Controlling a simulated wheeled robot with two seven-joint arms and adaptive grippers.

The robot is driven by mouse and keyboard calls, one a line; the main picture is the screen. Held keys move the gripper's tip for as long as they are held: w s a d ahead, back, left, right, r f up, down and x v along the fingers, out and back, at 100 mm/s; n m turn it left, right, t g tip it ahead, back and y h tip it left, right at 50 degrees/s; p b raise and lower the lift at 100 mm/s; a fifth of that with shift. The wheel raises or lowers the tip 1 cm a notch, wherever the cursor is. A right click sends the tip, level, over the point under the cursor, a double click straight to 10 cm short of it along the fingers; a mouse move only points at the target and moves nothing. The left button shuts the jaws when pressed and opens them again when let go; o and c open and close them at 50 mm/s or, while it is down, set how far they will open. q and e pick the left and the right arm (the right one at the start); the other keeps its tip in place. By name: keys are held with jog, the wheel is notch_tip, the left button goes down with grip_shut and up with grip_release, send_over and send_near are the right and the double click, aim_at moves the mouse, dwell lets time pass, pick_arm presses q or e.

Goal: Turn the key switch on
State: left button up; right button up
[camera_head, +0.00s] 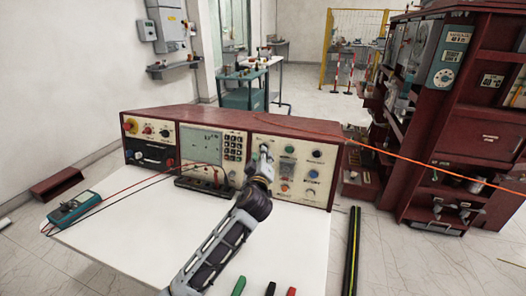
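A dark red control console (200,118) stands at the back of the white table. Its right panel (307,168) carries several coloured buttons and knobs. My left gripper (264,154) is at the upper left part of this panel, close to or touching its face. The fingers are small here and I cannot tell whether they are open or shut. I cannot make out the key switch; the gripper covers the part of the panel behind it. My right gripper is not in view.
A teal meter (73,207) with red and black leads lies at the table's left. Green (239,286), black (270,289) and red (291,291) handles show at the front edge. An orange cable (420,164) runs right from the console. The white tabletop (130,235) is mostly clear.

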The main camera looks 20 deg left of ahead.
pick_arm(q)
jog(key=shift+w+a, duration=0.25)
jog(key=shift+w, duration=0.95)
jog(key=shift+w+a, duration=0.2)
jog(key=shift+w, duration=0.95)
grip_shut()
